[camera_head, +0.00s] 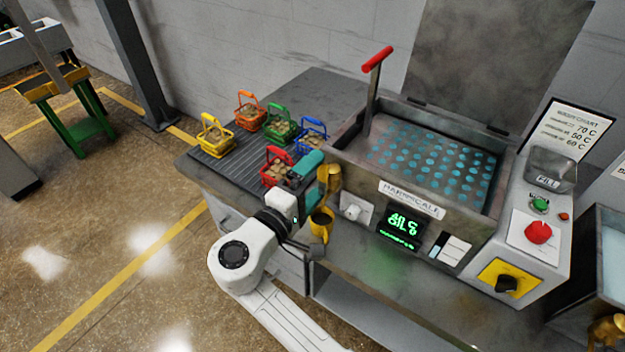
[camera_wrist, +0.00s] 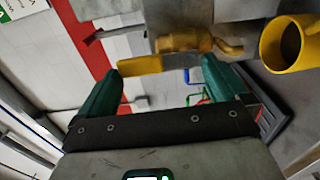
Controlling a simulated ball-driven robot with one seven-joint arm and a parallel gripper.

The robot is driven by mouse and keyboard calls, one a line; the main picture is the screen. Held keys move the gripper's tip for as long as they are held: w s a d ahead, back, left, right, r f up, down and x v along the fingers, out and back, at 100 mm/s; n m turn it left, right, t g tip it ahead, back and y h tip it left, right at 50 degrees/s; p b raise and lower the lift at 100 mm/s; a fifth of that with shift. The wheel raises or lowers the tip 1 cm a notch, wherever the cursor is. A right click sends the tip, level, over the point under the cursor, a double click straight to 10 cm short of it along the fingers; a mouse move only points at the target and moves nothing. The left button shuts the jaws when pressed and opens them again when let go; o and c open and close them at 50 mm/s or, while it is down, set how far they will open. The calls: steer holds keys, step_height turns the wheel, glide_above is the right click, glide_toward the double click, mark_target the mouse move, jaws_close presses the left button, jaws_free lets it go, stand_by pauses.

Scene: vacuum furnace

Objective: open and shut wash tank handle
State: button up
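The wash tank (camera_head: 425,208) is a grey metal box with teal round spots across its inside. A lever with a red grip (camera_head: 376,60) stands upright at its left wall. A yellow-handled brass fitting (camera_head: 329,178) is on the tank's left front side; in the wrist view its yellow lever (camera_wrist: 140,65) spans across my fingertips. My gripper (camera_head: 307,168) is close to this fitting, left of the tank and well below the red grip. In the wrist view my gripper (camera_wrist: 165,68) has its green fingers wide apart. I cannot tell whether they touch the yellow lever.
Several coloured baskets (camera_head: 217,140) of brown lumps stand on the ribbed counter left of the tank. A control box (camera_head: 530,230) stands right.

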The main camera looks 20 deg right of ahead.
steer(key=b+v, duration=0.2)
steer(key=v, duration=0.9)
steer(key=shift+b, duration=0.35)
